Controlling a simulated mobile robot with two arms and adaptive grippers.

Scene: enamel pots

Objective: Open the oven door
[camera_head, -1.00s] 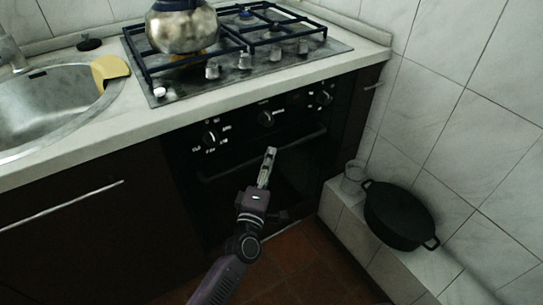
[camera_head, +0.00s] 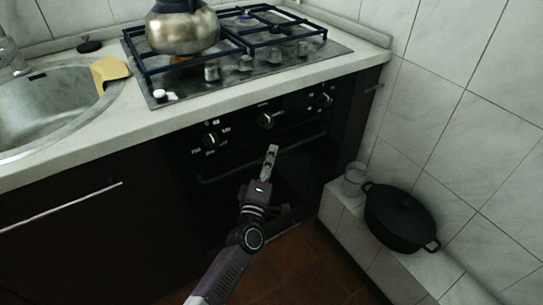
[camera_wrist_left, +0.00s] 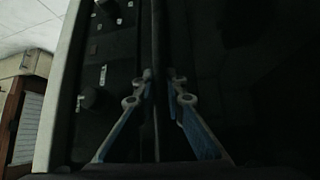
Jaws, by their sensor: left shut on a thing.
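The black oven (camera_head: 292,178) is built in under the counter, with a row of knobs above its door. The oven door's handle (camera_head: 222,175) is a dark bar across the top of the door. The door looks shut or nearly so. My left gripper (camera_head: 270,153) is at the middle of the handle, its fingers shut on it. In the left wrist view, the handle (camera_wrist_left: 156,45) runs upright between the two fingers (camera_wrist_left: 160,78), though the picture is dark. My right gripper is not in view.
A gas hob (camera_head: 240,62) with a kettle (camera_head: 183,28) is on the counter above. A sink (camera_head: 48,105) is at the left. A black pot (camera_head: 400,218) and a glass (camera_head: 353,180) stand on the tiled ledge to the right. Floor (camera_head: 290,262) shows below the oven.

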